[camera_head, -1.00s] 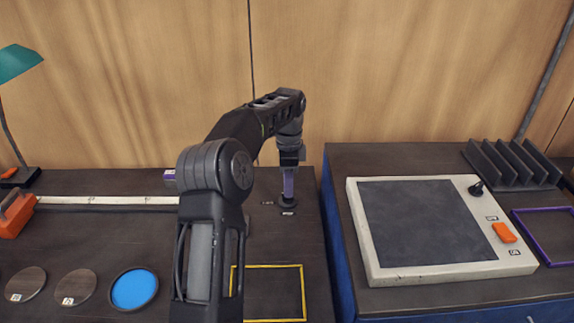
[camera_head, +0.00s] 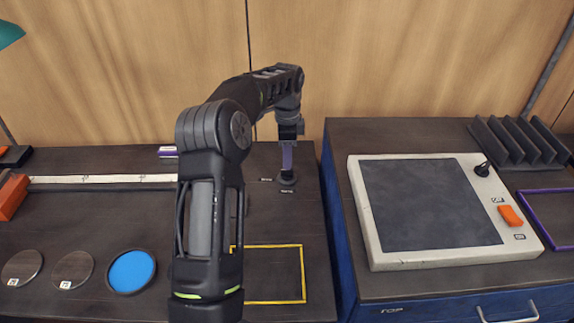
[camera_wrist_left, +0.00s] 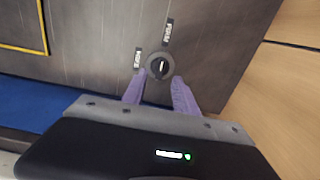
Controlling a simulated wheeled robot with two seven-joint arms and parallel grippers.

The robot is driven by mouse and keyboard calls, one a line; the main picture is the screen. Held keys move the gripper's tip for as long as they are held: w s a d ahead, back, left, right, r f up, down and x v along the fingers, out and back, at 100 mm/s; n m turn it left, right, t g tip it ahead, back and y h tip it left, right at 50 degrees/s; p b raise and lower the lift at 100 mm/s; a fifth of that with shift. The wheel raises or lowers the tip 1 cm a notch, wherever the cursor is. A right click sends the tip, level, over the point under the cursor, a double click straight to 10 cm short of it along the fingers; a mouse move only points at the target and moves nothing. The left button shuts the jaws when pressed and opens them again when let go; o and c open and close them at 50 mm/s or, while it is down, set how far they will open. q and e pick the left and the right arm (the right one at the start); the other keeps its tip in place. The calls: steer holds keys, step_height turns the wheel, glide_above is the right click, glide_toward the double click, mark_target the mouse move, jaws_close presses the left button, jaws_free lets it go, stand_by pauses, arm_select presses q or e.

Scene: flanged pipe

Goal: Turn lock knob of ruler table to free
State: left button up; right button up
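The lock knob (camera_head: 286,180) is a small round dark knob near the back right of the dark ruler table (camera_head: 215,218). In the left wrist view the knob (camera_wrist_left: 159,66) shows a light mark on its face, with a small label (camera_wrist_left: 168,32) on one side and another label (camera_wrist_left: 138,58) beside it. My left gripper (camera_head: 288,167) points down over the knob. In the left wrist view its purple fingers (camera_wrist_left: 158,84) are apart, with nothing between them, and the knob appears just beyond the tips. I cannot tell whether they touch it. My right gripper is not in view.
A white ruler strip (camera_head: 100,179) runs along the back. A yellow frame (camera_head: 303,272), a blue disc (camera_head: 131,271) and wooden discs (camera_head: 73,269) lie nearer. The right table holds a white-framed panel (camera_head: 375,258), an orange switch (camera_head: 510,215) and a dark rack (camera_head: 515,142).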

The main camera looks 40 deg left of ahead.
mark_target(287, 173)
arm_select(q)
steer(key=shift+f+p, duration=0.35)
steer(key=shift+f, duration=1.9)
steer(key=shift+c, duration=0.4)
jaws_close()
